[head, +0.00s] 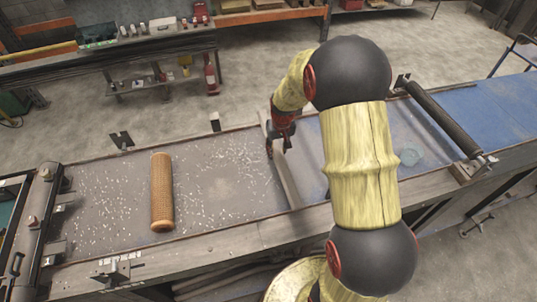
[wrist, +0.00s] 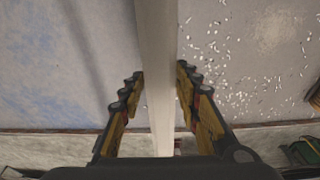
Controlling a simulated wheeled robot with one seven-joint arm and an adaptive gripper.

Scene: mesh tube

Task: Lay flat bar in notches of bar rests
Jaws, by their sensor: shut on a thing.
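The flat bar (head: 287,182) is a long grey strip lying crosswise over the bed in the head view. In the wrist view the bar (wrist: 157,60) runs top to bottom between my fingers. My gripper (head: 277,142) is shut on it near its far part; the fingertips (wrist: 158,78) touch or nearly touch both sides. My arm partly covers the bed to its right. A dark notched piece (head: 121,140) at the far edge and a pale notched piece (head: 113,269) at the near edge look like the bar rests, left of the bar. Whether the bar touches the bed edges I cannot tell.
A tan mesh tube (head: 162,192) lies on the speckled bed (head: 225,185) between the rests and the bar. A small dark block (head: 215,121) stands at the far edge. A dark roller (head: 440,120) crosses the bed at right.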

